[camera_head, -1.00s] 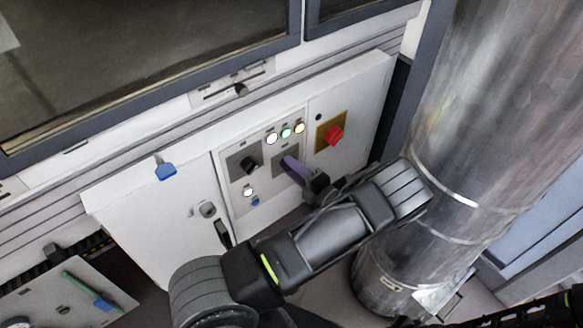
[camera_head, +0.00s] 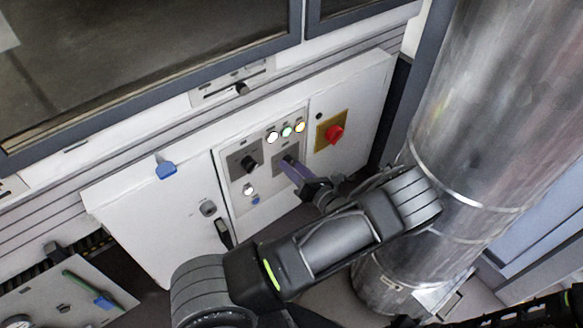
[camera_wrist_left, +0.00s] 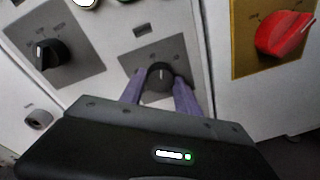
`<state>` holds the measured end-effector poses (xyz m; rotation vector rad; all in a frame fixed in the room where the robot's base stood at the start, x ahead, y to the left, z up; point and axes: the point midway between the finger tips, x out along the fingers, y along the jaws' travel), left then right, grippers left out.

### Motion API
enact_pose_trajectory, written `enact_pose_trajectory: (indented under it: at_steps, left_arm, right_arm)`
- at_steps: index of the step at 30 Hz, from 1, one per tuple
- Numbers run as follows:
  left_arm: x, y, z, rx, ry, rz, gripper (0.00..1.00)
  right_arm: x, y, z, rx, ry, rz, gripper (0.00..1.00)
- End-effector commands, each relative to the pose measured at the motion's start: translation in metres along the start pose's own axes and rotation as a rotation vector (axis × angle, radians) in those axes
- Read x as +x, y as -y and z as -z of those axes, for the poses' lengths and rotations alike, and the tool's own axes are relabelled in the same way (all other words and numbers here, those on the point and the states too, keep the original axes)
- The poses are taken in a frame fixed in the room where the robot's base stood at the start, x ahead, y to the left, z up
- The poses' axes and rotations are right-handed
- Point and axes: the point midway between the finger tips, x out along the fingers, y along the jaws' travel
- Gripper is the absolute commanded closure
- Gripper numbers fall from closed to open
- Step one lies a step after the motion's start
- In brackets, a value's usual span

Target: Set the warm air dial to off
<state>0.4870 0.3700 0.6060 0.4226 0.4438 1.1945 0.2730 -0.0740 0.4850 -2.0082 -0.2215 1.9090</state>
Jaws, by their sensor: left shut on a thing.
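A black dial (camera_wrist_left: 160,76) with a pale pointer mark sits on a grey plate (camera_head: 279,170) of the white control cabinet. Its label is too small to read, so I cannot tell by name whether it is the warm air dial. My left gripper (camera_head: 287,164) has its purple fingers on either side of this dial and is shut on it. In the left wrist view the pointer mark points roughly up. In the head view the fingers partly hide the dial. My right gripper is not in view.
Another black dial (camera_head: 249,163) is to the left on its own plate. A red rotary switch (camera_head: 334,134) on a yellow plate is to the right. Several lit lamps (camera_head: 286,132) are above. A large metal duct (camera_head: 470,150) stands close to the right of my left arm.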

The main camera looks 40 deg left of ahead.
Motion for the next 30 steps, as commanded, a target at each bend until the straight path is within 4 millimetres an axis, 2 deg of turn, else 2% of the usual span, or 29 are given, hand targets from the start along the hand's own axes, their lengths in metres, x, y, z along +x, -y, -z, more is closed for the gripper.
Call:
enact_pose_trajectory:
  at_steps: [1,30]
  left_arm:
    - [0.001,-0.001,-0.007,-0.048,0.020,-0.001,1.00]
    - [0.002,-0.003,-0.002,-0.963,0.081,0.072,1.00]
  right_arm:
    - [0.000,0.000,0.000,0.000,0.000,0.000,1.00]
    - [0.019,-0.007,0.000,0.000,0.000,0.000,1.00]
